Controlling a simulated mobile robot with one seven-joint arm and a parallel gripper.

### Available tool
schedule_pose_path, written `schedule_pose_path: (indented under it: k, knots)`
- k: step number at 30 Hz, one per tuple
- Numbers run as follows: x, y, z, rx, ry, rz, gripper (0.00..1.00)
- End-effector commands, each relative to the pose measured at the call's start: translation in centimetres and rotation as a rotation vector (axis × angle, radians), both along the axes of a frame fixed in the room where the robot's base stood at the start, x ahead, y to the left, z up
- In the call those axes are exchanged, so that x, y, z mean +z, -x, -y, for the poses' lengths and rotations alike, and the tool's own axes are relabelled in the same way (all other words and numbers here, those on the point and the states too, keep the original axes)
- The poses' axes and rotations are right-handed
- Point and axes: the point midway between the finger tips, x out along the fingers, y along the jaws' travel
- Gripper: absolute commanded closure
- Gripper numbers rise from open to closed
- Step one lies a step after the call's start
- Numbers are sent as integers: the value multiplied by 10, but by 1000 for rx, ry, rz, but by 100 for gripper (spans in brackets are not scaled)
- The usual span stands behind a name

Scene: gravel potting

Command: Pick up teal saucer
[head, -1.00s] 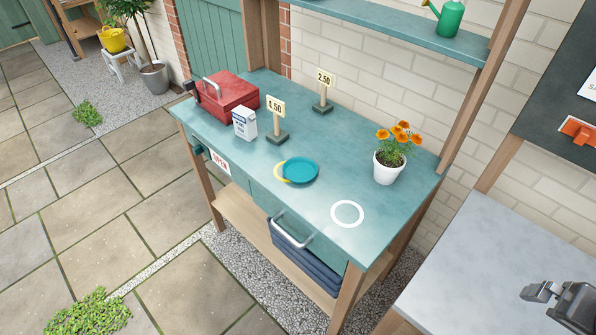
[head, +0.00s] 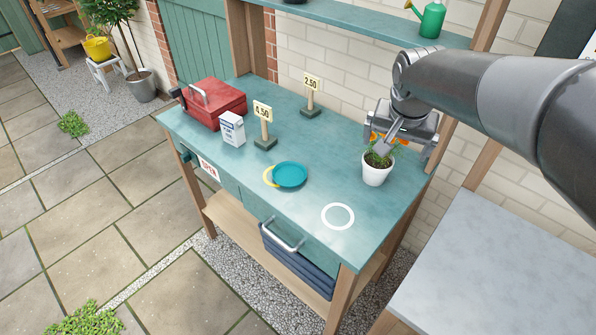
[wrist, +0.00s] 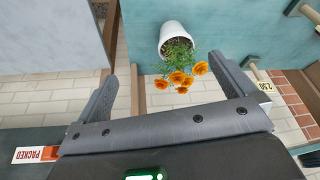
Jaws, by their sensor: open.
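The teal saucer (head: 290,174) lies on the teal bench top near its front edge in the head view. It partly covers a yellow ring (head: 268,177) marked on the bench, which shows at its left. The saucer looks empty and is not in the wrist view. My gripper (head: 404,150) is at the right end of the bench, by the flower pot and well to the right of the saucer. In the wrist view my gripper (wrist: 163,68) has its two fingers wide apart, with orange flowers showing between them and nothing held.
The white flower pot (head: 376,172) stands close to my gripper. A white ring (head: 338,216) marks bare bench right of the saucer. The 4.50 sign (head: 264,125), 2.50 sign (head: 311,97), white carton (head: 231,128) and red toolbox (head: 214,104) stand farther back or left. A shelf (head: 370,26) overhangs the back.

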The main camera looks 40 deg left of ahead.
Motion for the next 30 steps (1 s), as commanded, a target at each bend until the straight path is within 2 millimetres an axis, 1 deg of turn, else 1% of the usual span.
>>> schedule_pose_path:
  k: [1,4,5,6,9,12,15,18,23,30]
  knots:
    - [-12,4,-32,29,9,-8,0]
    - [-33,15,-87,64,18,-15,0]
    - [-40,20,-103,75,20,-18,0]
    - [-50,27,-124,89,25,-20,0]
    - [-73,47,-171,121,33,-23,0]
    - [-92,66,-207,145,39,-25,0]
    - [-105,80,-230,159,44,-25,0]
    - [-112,87,-241,166,45,-25,0]
    - [-125,86,-244,166,46,-26,0]
    - [-160,76,-249,166,46,-26,0]
